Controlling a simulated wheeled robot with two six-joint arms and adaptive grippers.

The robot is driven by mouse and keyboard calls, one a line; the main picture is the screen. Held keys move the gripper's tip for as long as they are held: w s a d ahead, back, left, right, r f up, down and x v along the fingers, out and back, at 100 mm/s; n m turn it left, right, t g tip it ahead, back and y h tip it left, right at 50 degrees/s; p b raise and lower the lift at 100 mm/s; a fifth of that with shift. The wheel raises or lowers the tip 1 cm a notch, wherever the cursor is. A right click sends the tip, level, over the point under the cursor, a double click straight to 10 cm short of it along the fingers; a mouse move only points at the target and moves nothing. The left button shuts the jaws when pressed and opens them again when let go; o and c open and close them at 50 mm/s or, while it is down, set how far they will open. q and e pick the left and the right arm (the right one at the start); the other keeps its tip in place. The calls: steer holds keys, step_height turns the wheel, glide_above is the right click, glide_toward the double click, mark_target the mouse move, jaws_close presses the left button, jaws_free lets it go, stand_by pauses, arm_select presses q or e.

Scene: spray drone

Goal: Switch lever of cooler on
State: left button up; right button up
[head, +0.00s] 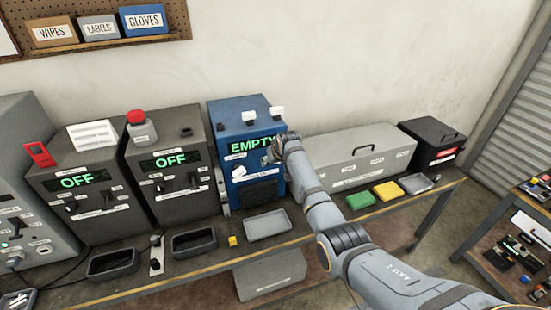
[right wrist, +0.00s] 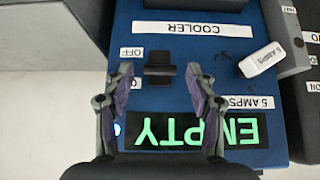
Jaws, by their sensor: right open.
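The blue cooler box (head: 222,118) stands on the bench in the head view, with a green EMPTY display (head: 252,144). My right gripper (head: 272,150) is in front of its panel and hides part of it. The right wrist view shows the panel upside down, with a COOLER label (right wrist: 188,29). The black lever (right wrist: 160,70) is near the OFF label (right wrist: 131,53) and the partly covered ON label (right wrist: 134,83). My right gripper (right wrist: 160,77) is open, its fingers on either side of the lever with gaps. Contact is not visible. My left gripper is not in view.
A white 5 AMPS piece (right wrist: 259,60) sits on the panel beside the right finger. Two dark machines reading OFF (head: 78,180) stand left of the cooler. A long grey case (head: 350,160) is to its right. A grey tray (head: 267,224) lies in front.

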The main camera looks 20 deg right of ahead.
steer(key=v, duration=1.1)
steer(key=shift+s, duration=0.15)
